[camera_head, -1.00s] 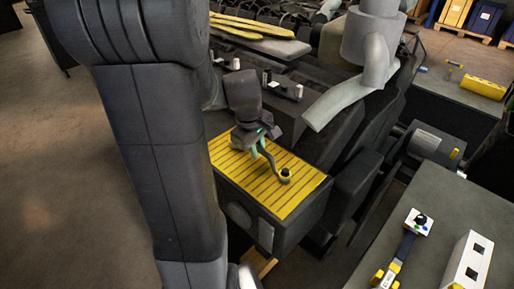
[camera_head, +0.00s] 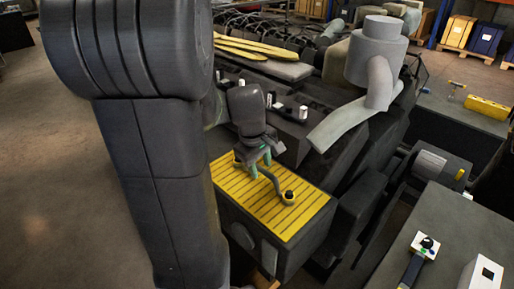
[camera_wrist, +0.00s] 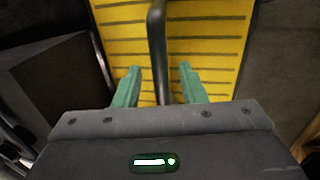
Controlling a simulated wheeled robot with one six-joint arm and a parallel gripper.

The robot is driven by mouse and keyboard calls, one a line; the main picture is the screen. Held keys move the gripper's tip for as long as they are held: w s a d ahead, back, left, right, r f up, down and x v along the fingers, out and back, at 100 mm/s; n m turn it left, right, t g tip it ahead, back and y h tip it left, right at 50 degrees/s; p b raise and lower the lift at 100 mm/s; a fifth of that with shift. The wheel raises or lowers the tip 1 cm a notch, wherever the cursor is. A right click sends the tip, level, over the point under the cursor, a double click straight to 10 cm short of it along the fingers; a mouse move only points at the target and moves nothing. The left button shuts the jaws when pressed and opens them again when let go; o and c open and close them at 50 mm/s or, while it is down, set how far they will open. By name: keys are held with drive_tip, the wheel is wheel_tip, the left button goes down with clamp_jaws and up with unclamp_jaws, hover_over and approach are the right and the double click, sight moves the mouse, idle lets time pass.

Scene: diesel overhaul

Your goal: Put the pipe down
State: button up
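The pipe (camera_head: 274,182) is a thin dark bent tube with a round dark end. It lies over the yellow ribbed top (camera_head: 240,190) of a dark block, and its round end is at the right part of that top. My gripper (camera_head: 255,166) is low over the yellow top at the pipe's other end. In the wrist view the green fingers of my gripper (camera_wrist: 160,88) stand apart, with the pipe (camera_wrist: 158,45) running between them and a gap on both sides. The pipe's near end is hidden by the gripper body.
A big dark engine with a grey curved duct (camera_head: 350,115) stands right behind the yellow top. Yellow strips (camera_head: 250,47) lie on the engine. A grey bench (camera_head: 455,225) with a small device (camera_head: 425,245) is at the right. Open floor lies at the left.

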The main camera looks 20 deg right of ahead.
wheel_tip(320, 180, up, 10)
drive_tip(key=a, duration=0.2)
drive_tip(key=shift+s, duration=0.4)
drive_tip(key=shift+d, duration=0.1)
drive_tip(key=f, duration=0.4)
drive_tip(key=d+f, duration=0.1)
drive_tip(key=f, duration=0.2)
drive_tip(key=d+f, duration=0.1)
drive_tip(key=f, duration=0.3)
drive_tip(key=shift+w+f, duration=0.3)
drive_tip(key=shift+w, duration=0.1)
drive_tip(key=shift+d, duration=0.1)
drive_tip(key=shift+r, duration=1.6)
